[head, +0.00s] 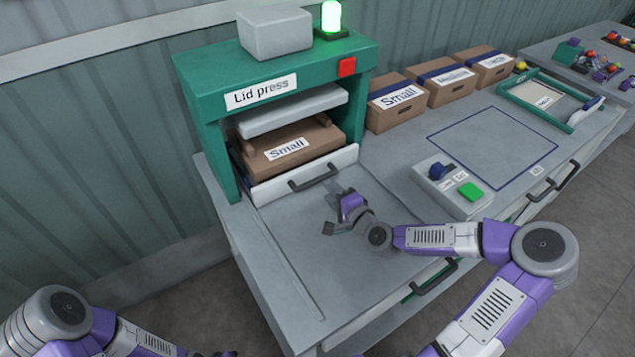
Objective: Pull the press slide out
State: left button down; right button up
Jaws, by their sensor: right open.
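The green lid press (270,65) stands at the back left of the bench. Its slide shows as a white front panel (265,191) with a dark bar handle (314,178), and it sits in the press opening. A brown box labelled "Small" (322,139) is inside, behind the panel and under the pale press plate (290,111). My right gripper (338,210) is open and empty, just in front of and below the handle, apart from it. My left arm shows at the bottom left; its gripper is out of view.
The bench top (290,245) in front of the press is clear. A control box (452,190) with a dark knob and green button stands right of my right gripper. Several labelled boxes (395,101) line the back. A green-framed tray (550,98) lies farther right. A green lamp (331,17) is lit on the press.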

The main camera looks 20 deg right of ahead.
aim_at(318, 182)
jog(key=b+x, duration=0.1)
jog(key=x, duration=0.3)
jog(key=shift+s+f, duration=0.1)
jog(key=shift+f, duration=0.05)
jog(key=shift+x, duration=0.85)
jog(key=shift+c, duration=0.2)
grip_shut()
